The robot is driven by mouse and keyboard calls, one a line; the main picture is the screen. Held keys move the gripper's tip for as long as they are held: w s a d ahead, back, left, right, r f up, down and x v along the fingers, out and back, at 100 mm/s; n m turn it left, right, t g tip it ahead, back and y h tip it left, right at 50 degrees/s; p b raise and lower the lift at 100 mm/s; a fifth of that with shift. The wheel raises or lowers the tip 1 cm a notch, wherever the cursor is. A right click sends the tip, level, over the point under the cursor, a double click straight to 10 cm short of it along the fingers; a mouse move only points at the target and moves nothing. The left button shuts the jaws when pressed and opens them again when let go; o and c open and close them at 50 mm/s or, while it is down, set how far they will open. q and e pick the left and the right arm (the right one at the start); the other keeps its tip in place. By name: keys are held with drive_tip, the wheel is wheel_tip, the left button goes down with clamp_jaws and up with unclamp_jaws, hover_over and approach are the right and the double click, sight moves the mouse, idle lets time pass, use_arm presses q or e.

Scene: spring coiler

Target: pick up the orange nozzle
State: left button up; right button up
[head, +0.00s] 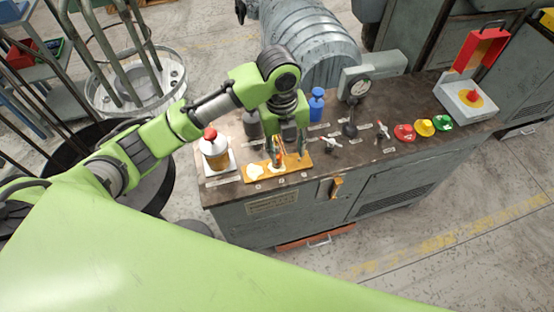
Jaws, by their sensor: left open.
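My left gripper (278,154) reaches down from the green arm over the orange board (257,178) on the bench top. It is open, with its fingertips just above or at the board's middle. White patches show on the board's left part. My right gripper is not in view.
A red-capped bottle (213,150) stands left of the board. A blue bottle (317,104) and a dial gauge (359,89) stand behind and to the right. Small levers, red, yellow and green buttons (424,128) and a red-lidded box (467,97) line the bench rightward.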

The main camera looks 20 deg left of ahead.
sight(277, 153)
use_arm(q)
drive_tip(key=w+a+r+m+y, duration=0.1)
drive_tip(key=w+a+r+m, duration=0.2)
drive_tip(key=f, duration=0.4)
drive_tip(key=f+p, duration=0.1)
drive_tip(key=f, duration=0.3)
drive_tip(key=shift+s+a+p, duration=0.2)
drive_tip(key=shift+p, duration=0.1)
drive_tip(key=shift+f, duration=0.4)
wheel_tip(277, 153, down, 4)
drive_tip(key=shift+w+r+p, duration=0.1)
drive_tip(key=shift+r+p, duration=0.1)
drive_tip(key=shift+p, duration=0.7)
drive_tip(key=shift+a+f, duration=0.1)
drive_tip(key=shift+f, duration=0.35)
clamp_jaws()
